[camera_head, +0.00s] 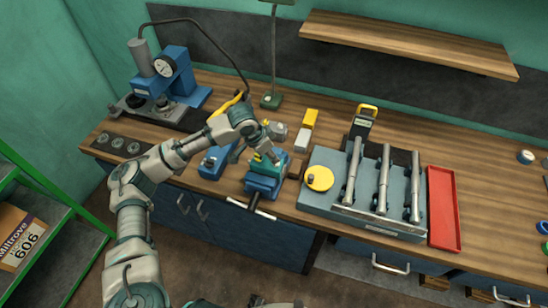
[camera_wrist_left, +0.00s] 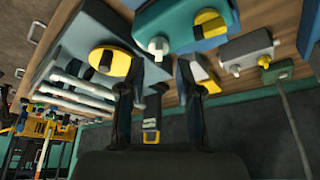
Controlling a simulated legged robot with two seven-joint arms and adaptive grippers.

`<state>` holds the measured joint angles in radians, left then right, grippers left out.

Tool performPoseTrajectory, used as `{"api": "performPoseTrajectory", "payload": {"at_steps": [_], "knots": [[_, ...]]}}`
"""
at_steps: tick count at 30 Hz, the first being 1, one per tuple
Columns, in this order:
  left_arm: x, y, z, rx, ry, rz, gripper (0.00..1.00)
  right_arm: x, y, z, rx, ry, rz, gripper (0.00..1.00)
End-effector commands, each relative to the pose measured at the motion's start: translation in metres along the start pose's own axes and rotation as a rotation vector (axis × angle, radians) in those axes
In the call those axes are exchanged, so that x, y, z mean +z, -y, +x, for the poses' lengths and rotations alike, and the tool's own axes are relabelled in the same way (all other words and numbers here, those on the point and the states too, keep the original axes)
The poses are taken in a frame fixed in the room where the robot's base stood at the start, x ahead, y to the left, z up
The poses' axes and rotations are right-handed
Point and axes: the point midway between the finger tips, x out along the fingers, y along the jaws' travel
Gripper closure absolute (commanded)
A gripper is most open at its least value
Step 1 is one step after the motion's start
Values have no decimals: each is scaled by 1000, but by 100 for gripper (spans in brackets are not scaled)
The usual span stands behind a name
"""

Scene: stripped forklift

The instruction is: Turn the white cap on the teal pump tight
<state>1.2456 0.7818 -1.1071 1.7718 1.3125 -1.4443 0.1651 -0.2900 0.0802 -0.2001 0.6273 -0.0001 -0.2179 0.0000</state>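The teal pump (camera_head: 260,168) sits on a blue vise (camera_head: 264,186) near the bench's front edge. In the wrist view the teal pump (camera_wrist_left: 182,28) is at the top, with a yellow knob (camera_wrist_left: 209,22) on it. Its white cap (camera_wrist_left: 158,46) sticks out towards my left gripper (camera_wrist_left: 158,72). The two fingers are apart with nothing between them. The cap lies just beyond the fingertips, roughly in line with the gap, and looks untouched. In the head view my left wrist partly covers the pump, and the cap is hard to make out. My right gripper is not in view.
A grey plate (camera_head: 330,200) with metal cylinders and a yellow disc (camera_head: 319,178) lies right of the vise. A red tray (camera_head: 443,208) is beyond it. A grey box (camera_head: 277,131) stands close behind the pump. A blue press (camera_head: 174,77) is at left.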

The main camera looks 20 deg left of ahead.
Motion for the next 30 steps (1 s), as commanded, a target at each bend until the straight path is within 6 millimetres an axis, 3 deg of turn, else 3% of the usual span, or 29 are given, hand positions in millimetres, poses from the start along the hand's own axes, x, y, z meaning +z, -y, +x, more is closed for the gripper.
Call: {"api": "performPoseTrajectory", "payload": {"at_steps": [6, 17, 21, 30], "knots": [[0, 0, 27, 0, 0, 0, 66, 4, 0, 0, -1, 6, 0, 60], [0, 0, 32, 0, 0, 1, 66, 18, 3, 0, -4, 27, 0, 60], [0, 0, 32, 0, 0, 1, 100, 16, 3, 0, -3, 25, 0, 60], [-1, 1, 32, 2, 0, 5, 100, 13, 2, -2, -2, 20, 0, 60]]}}
